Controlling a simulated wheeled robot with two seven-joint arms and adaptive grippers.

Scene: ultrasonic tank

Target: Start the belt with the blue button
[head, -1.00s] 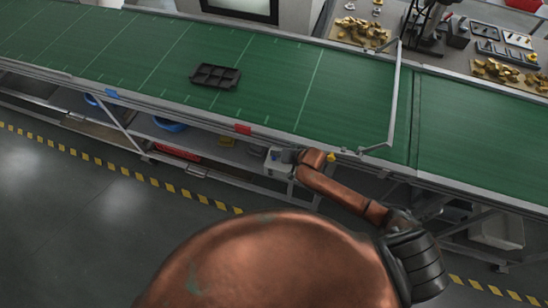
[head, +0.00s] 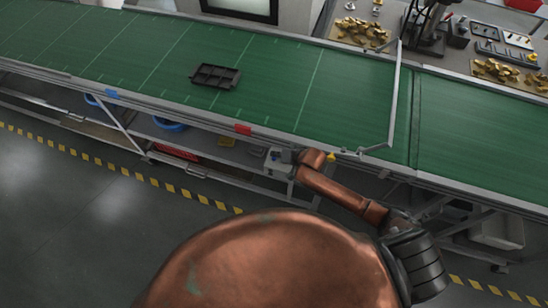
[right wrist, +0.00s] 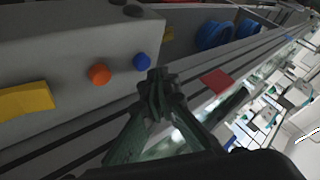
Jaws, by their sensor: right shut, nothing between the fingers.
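In the right wrist view, a blue button (right wrist: 141,62) sticks out of the face of a grey control box (right wrist: 70,50), beside an orange button (right wrist: 100,74). My right gripper (right wrist: 157,86) is shut and empty. Its tips appear just below and right of the blue button; I cannot tell how large the gap is, and I see no clear contact. In the head view the control box (head: 276,169) hangs at the near side of the green belt (head: 270,85), with my right gripper (head: 287,156) at it. The buttons are not clear there. My left gripper is not in view.
A black compartment tray (head: 215,76) rests on the belt. A grey frame (head: 396,95) stands across the belt to the right. A yellow patch (right wrist: 25,101) is on the box near the orange button. Blue bins (right wrist: 215,34) sit under the belt. The floor in front is clear.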

